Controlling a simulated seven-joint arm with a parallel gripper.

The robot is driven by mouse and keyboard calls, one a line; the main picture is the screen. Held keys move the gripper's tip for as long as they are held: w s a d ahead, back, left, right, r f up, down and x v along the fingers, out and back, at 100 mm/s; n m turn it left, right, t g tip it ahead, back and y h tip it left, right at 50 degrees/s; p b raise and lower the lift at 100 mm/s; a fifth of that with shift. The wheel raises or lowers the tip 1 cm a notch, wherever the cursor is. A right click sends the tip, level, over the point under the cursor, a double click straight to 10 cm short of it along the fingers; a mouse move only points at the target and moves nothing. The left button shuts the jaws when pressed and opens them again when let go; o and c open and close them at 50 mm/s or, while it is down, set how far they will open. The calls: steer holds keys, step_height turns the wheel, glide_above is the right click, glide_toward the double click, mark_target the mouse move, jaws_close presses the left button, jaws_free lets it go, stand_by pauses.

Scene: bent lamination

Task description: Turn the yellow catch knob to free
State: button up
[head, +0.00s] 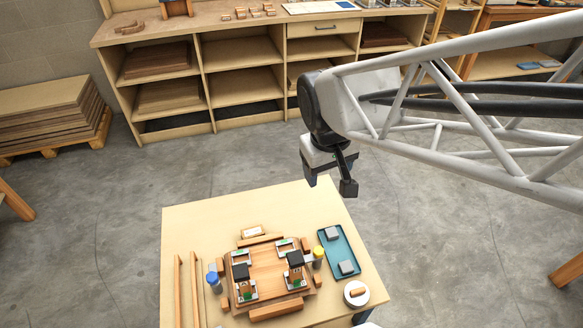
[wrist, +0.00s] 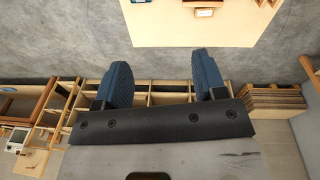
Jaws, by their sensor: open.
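The yellow catch knob (head: 318,252) is a small upright cylinder at the right side of the wooden fixture (head: 268,272) on the table. A similar blue knob (head: 213,278) stands at the fixture's left side. Two black-topped clamp blocks, the left one (head: 241,273) and the right one (head: 294,260), stand on the fixture. My gripper (head: 312,178) is high over the table's back edge, well apart from the yellow knob. In the wrist view its two blue fingers (wrist: 163,72) are wide apart with nothing between them. The yellow knob's turn position is too small to read.
A teal tray (head: 332,243) with two grey blocks lies just right of the yellow knob. Long wooden strips (head: 178,290) lie at the table's left. A small white round dish (head: 348,299) sits front right. The table's back part (head: 250,208) is clear.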

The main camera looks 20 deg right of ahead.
steer(key=w+f+n+g+h, duration=0.15)
steer(key=w+f, duration=0.25)
steer(key=f, duration=0.4)
steer(key=w+f+n+g, duration=0.15)
steer(key=w+f, duration=0.25)
steer(key=f, duration=0.4)
steer(key=n+g, duration=0.2)
steer(key=n, duration=0.2)
glide_toward(318, 250)
steer(key=f, duration=0.1)
steer(key=shift+s+a+f+n+h, duration=0.1)
steer(key=shift+s+f+n+h, duration=0.2)
steer(key=shift+s+h, duration=0.15)
steer(key=shift+x, duration=3.9)
steer(key=shift+w, duration=0.15)
steer(key=c, duration=0.9)
